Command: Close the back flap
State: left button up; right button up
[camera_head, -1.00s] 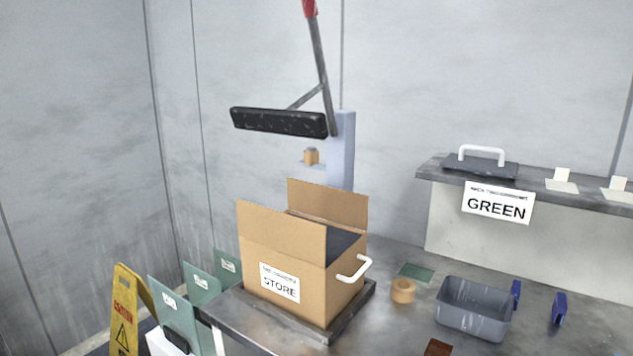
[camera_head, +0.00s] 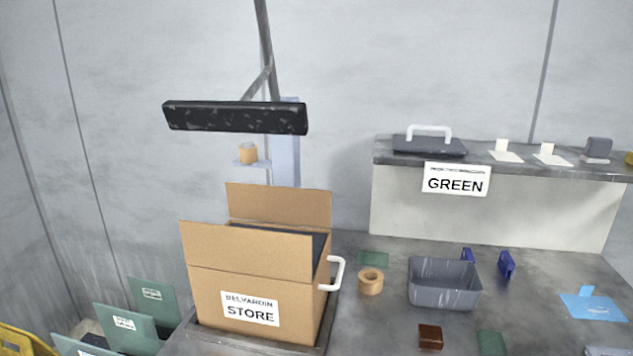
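A brown cardboard box (camera_head: 205,293) with a STORE label (camera_head: 250,309) and a white side handle (camera_head: 333,274) stands on the bench at the left. Its back flap (camera_head: 280,206) stands upright at the far edge. Its front flap (camera_head: 245,250) is also raised and hides part of the opening. Something dark shows inside, between the flaps. Neither of my grippers is in view.
A black padded bar (camera_head: 235,117) on a post hangs above and behind the box. A tape roll (camera_head: 370,281), a grey bin (camera_head: 443,286) and a brown block (camera_head: 430,336) lie right of it. A raised shelf (camera_head: 500,211) with a GREEN sign stands behind.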

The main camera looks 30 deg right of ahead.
aim_at(283, 204)
jog(key=i+j+z, duration=0.2)
jog(key=j+z, duration=0.3)
jog(key=i+j+z, duration=0.1)
jog(key=j+z, duration=0.25)
jog(key=z, duration=0.15)
jog(key=j+z, duration=0.45)
